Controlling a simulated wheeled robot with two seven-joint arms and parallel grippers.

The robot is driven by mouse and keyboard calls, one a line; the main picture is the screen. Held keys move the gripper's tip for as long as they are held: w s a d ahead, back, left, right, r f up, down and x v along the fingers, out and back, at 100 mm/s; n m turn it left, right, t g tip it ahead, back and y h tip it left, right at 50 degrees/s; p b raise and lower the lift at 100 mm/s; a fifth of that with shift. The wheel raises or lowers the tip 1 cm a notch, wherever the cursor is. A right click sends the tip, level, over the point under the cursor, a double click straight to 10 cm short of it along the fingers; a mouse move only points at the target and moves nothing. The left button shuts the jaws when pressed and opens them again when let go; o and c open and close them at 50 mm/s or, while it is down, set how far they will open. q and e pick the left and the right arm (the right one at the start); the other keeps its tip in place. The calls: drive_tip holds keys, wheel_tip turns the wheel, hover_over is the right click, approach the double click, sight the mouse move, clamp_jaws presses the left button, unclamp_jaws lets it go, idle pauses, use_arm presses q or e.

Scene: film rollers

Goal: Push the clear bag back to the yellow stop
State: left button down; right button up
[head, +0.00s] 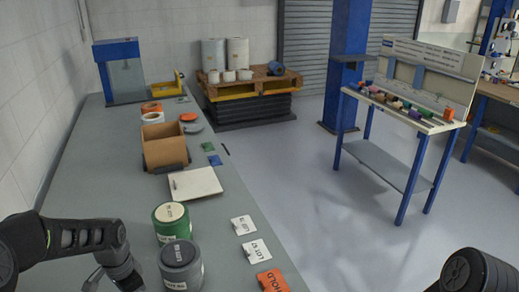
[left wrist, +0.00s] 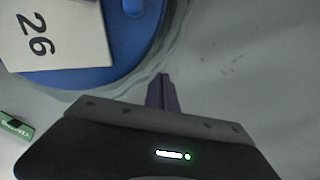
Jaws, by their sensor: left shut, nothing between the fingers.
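In the left wrist view, a blue round item (left wrist: 140,45) with a white label (left wrist: 52,32) reading 26 lies at the upper left. A pale, see-through rim (left wrist: 70,93) runs around its edge; it may be the clear bag, but I cannot be sure. My left gripper (left wrist: 162,82) is shut and empty, its fingertips just off that rim; I cannot tell if they touch. In the head view my left arm reaches low over the bench at the lower left. A yellow piece (head: 167,87) at the bench's far end may be the yellow stop. My right gripper is out of view.
Green (head: 172,225) and grey (head: 181,268) canisters stand right of my left arm. A cardboard box (head: 164,147), white board (head: 195,183), white label cards (head: 256,251) and an orange HOLD card (head: 271,281) occupy the bench. A wall bounds its left side.

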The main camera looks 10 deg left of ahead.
use_arm(q)
drive_tip(key=shift+s+d, duration=0.3)
drive_tip(key=shift+s, duration=0.45)
drive_tip(key=shift+s+d, duration=0.35)
drive_tip(key=shift+s, duration=0.45)
drive_tip(key=shift+s+d, duration=0.3)
drive_tip(key=shift+s, duration=0.45)
drive_tip(key=shift+w+a, duration=0.25)
drive_tip(key=shift+w, duration=0.4)
drive_tip(key=shift+w+a, duration=0.3)
drive_tip(key=shift+w, duration=0.3)
drive_tip(key=shift+w+a, duration=0.25)
drive_tip(key=shift+w, duration=0.4)
